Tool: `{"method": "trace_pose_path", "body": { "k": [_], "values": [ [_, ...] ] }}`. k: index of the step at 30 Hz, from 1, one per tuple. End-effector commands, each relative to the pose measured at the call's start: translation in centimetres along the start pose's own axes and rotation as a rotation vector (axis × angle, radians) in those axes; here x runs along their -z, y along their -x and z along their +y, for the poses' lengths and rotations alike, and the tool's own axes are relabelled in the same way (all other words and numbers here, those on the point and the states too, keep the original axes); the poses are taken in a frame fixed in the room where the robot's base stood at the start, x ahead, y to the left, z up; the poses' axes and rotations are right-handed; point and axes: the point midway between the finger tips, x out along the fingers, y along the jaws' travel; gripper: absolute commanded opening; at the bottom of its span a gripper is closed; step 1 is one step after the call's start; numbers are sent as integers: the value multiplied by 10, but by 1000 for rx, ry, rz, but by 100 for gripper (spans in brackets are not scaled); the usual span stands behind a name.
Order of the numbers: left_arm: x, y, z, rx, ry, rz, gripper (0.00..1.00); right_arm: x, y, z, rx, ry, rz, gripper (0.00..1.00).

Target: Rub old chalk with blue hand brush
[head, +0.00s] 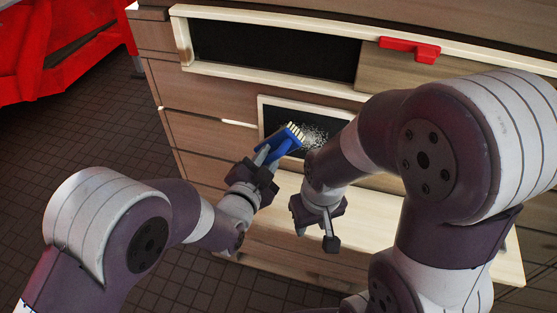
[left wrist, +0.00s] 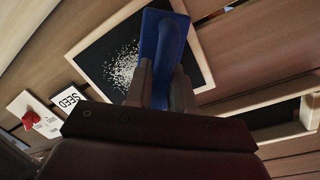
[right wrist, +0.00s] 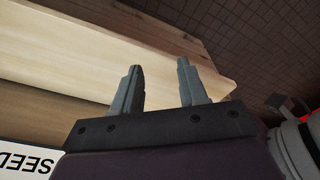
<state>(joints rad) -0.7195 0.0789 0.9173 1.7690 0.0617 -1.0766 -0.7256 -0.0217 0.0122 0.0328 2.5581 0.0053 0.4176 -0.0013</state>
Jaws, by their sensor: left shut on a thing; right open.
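The blue hand brush (head: 285,142) has pale bristles and is held by its handle in my left gripper (head: 268,160), which is shut on it. In the left wrist view the blue brush (left wrist: 163,45) stands between the fingers, in front of the small framed blackboard (left wrist: 195,70). White chalk marks (left wrist: 122,68) speckle that board, left of the brush; they also show in the head view (head: 314,138), just right of the bristles. I cannot tell whether the bristles touch the board. My right gripper (right wrist: 158,80) is open and empty, above the wooden ledge.
A pale wooden ledge (right wrist: 70,40) juts out below the small board. A larger dark framed panel (head: 275,50) is above, with a red block (head: 409,49) at its right.

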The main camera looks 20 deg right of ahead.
Motion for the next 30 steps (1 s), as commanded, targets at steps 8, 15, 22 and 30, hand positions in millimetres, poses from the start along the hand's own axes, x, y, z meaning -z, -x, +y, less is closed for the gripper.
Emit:
{"method": "trace_pose_path", "body": {
  "k": [8, 15, 22, 30],
  "values": [
    [9, -1, -8, -1, 0, -2, 0, 0, 8, 0, 0, 2, -2, 43],
    [24, -5, 13, -2, 0, -1, 0, -1, 2, 0, 0, 3, -3, 43],
    [34, -8, 22, -1, 0, -2, 0, -1, 1, 0, 0, 3, -4, 43],
    [54, -9, 45, -6, -1, 6, 0, -3, 0, 1, 0, -2, -7, 43]
  ]
}}
